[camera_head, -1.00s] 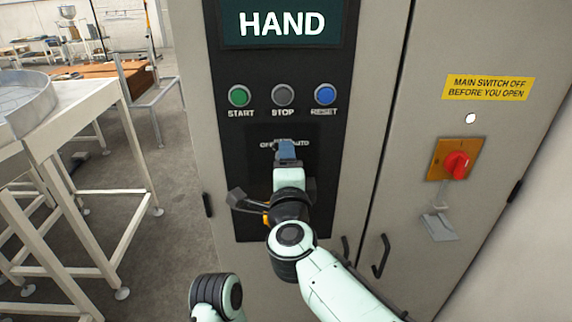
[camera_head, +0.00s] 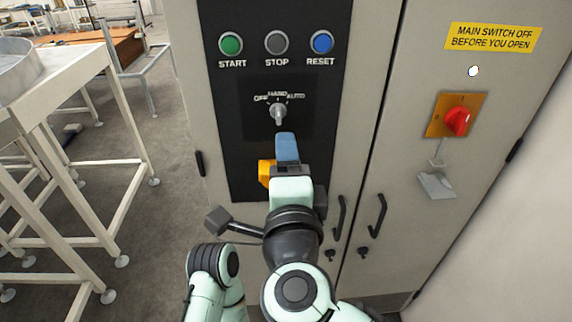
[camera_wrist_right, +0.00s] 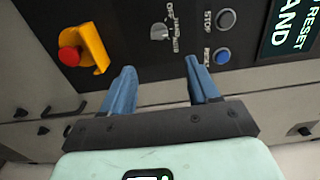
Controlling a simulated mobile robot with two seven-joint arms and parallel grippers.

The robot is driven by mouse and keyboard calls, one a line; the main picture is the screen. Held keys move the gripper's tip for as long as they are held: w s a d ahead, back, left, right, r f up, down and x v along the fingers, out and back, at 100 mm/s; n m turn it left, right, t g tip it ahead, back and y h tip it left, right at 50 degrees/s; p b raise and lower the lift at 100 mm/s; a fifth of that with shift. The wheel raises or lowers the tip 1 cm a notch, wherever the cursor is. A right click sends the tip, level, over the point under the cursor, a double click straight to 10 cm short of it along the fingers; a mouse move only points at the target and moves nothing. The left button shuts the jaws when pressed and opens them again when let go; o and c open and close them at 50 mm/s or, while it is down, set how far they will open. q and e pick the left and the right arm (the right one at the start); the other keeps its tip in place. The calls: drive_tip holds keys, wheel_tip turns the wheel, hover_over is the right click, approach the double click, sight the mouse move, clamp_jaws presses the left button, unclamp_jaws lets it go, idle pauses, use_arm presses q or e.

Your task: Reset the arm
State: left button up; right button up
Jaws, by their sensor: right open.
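My right gripper (camera_head: 287,148) is in front of the dark control panel (camera_head: 240,120), below the selector switch (camera_head: 278,115) in the head view. In the right wrist view its two blue fingers (camera_wrist_right: 160,68) are spread apart with nothing between them. The switch also shows in the right wrist view (camera_wrist_right: 160,32), beyond the fingers and apart from them. Its grey knob looks roughly upright, towards the HAND mark between OFF and AUTO. The right arm reaches up from the bottom of the head view. My left gripper is not in view.
Green START (camera_head: 231,43), grey STOP (camera_head: 277,43) and blue RESET (camera_head: 321,43) buttons sit above the switch. A yellow bracket with a red button (camera_wrist_right: 69,56) is beside the fingers. A red main switch (camera_head: 459,121) is on the right door. A white-framed table (camera_head: 128,165) stands left.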

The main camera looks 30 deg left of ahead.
idle(0.4)
